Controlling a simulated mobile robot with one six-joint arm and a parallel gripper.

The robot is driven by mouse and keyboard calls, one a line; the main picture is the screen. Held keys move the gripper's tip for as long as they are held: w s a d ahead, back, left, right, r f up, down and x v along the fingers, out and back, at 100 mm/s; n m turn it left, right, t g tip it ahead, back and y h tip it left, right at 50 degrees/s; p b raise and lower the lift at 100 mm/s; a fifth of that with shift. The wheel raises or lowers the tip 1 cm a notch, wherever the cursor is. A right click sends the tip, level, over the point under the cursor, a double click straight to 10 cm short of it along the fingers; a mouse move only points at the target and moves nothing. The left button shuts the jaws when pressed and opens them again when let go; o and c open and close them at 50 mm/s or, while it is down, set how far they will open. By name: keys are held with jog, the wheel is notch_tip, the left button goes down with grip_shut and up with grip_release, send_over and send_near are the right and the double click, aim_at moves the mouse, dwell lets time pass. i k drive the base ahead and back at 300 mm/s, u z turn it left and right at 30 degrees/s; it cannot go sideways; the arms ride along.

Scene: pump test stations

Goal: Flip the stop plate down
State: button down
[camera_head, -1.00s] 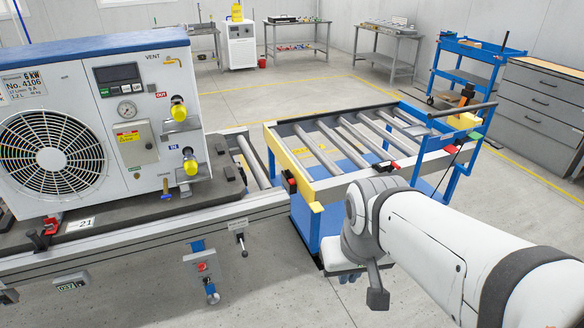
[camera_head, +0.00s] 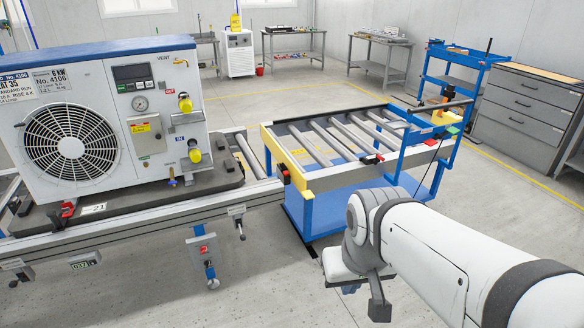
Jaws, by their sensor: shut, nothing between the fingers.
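The yellow stop plate (camera_head: 287,160) stands up across the near left end of the roller cart (camera_head: 325,181), facing the bench with the pump unit. A small red and black block sits at its front edge. My gripper (camera_head: 351,288) hangs below my wrist in front of the cart, low over the floor.
The pump unit (camera_head: 100,115) stands on the rail bench (camera_head: 150,215) at left, which ends close to the cart's left end. A blue trolley (camera_head: 462,55) and a grey drawer cabinet (camera_head: 525,105) stand behind right. The floor in front is clear.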

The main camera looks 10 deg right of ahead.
aim_at(297, 178)
jog(key=z, duration=0.3)
jog(key=i, duration=1.6)
jog(key=u, duration=0.2)
